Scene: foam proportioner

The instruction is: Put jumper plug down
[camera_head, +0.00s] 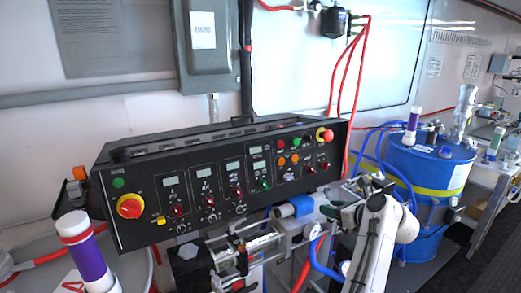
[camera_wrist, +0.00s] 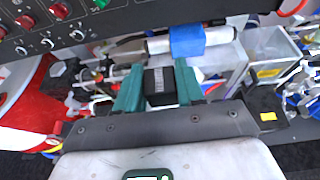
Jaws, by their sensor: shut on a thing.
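The jumper plug (camera_wrist: 161,87) shows in the wrist view as a small black block with a pale ribbed patch on its top. My gripper (camera_wrist: 158,84) is shut on it, with one teal finger on each side. In the head view my gripper (camera_head: 338,212) is at the lower middle, just right of a blue-wrapped cylinder (camera_head: 303,205) and below the right end of the control panel (camera_head: 222,180). The plug cannot be made out clearly there. What lies directly under the plug is hidden by my gripper.
The panel's front has knobs and a red emergency button (camera_head: 328,135). A blue drum (camera_head: 428,168) with hoses stands to the right. A purple-banded cylinder (camera_head: 88,258) is at the lower left. In the wrist view, a grey open bin (camera_wrist: 275,55) lies right; pipework crowds the area ahead.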

